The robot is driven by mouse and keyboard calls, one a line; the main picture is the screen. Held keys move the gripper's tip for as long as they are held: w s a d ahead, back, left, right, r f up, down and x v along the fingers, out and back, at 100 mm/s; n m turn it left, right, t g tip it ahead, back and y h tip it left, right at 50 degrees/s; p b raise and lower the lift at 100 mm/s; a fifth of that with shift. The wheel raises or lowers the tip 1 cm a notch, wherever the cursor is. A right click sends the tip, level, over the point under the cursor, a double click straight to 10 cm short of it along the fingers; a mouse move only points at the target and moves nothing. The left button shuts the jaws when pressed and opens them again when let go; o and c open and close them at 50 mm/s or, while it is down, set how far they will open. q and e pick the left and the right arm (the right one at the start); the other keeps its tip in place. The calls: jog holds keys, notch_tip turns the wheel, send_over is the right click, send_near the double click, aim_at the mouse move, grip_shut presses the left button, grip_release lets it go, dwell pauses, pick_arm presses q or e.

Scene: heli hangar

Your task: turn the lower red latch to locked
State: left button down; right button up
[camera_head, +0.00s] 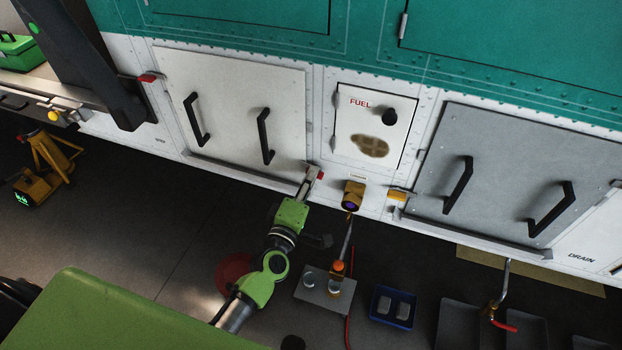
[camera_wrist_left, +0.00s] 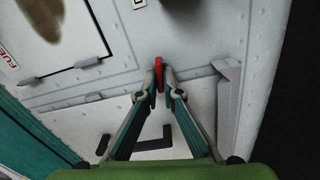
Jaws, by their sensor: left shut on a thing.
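The lower red latch (camera_head: 320,175) sits on the white fuselage wall by the lower right corner of a white panel (camera_head: 235,90). My left gripper (camera_head: 312,173) reaches up to it from below. In the left wrist view the same red latch (camera_wrist_left: 159,75) stands between the two fingertips of my left gripper (camera_wrist_left: 160,78), which is shut on it. The latch is narrow in that view, and most of it is covered by the fingers in the head view. A second red latch (camera_head: 150,77) is at the panel's upper left. My right gripper is not in view.
The white panel has two black handles (camera_head: 265,136). To the right are a FUEL panel (camera_head: 372,125), a brass fitting (camera_head: 353,194) and a grey panel (camera_head: 510,180). Below are a grey plate (camera_head: 318,290), a blue tray (camera_head: 392,307) and grey bins. A yellow jack (camera_head: 50,163) stands left.

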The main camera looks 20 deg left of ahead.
pick_arm(q)
jog(key=shift+n+b, duration=0.3)
jog(key=shift+n, duration=0.8)
jog(key=c, duration=2.2)
grip_release()
jog(key=s, duration=1.2)
jog(key=shift+a, duration=0.2)
